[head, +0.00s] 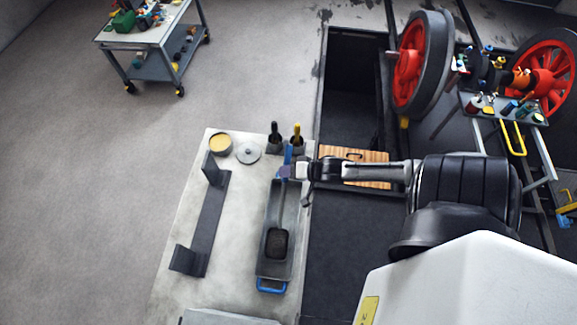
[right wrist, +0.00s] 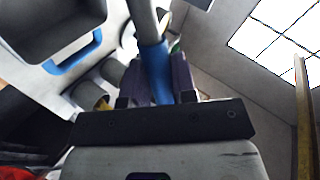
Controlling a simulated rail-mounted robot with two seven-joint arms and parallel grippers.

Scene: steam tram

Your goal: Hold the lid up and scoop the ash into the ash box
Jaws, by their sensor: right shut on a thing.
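My right gripper (head: 286,171) reaches in from the right over the bench and is shut on a blue handle (head: 288,152). In the right wrist view the blue handle (right wrist: 154,70) sits between the purple fingers, with a grey shaft running on from it. A long dark grey box (head: 263,262) with a blue grip (head: 271,286) at its near end stands on the bench below the gripper. A dark scoop-like piece (head: 277,243) lies inside it; I cannot tell whether it joins the blue handle. A round knobbed lid (head: 248,153) lies on the bench. Ash is not clearly seen. My left gripper is out of view.
A dark bracket (head: 205,225) and a yellow-filled tin (head: 220,143) are on the bench (head: 178,295). Two bottles in holders (head: 297,139) stand at its far edge. A dark pit with wooden slats (head: 350,154) lies right. Open floor is left.

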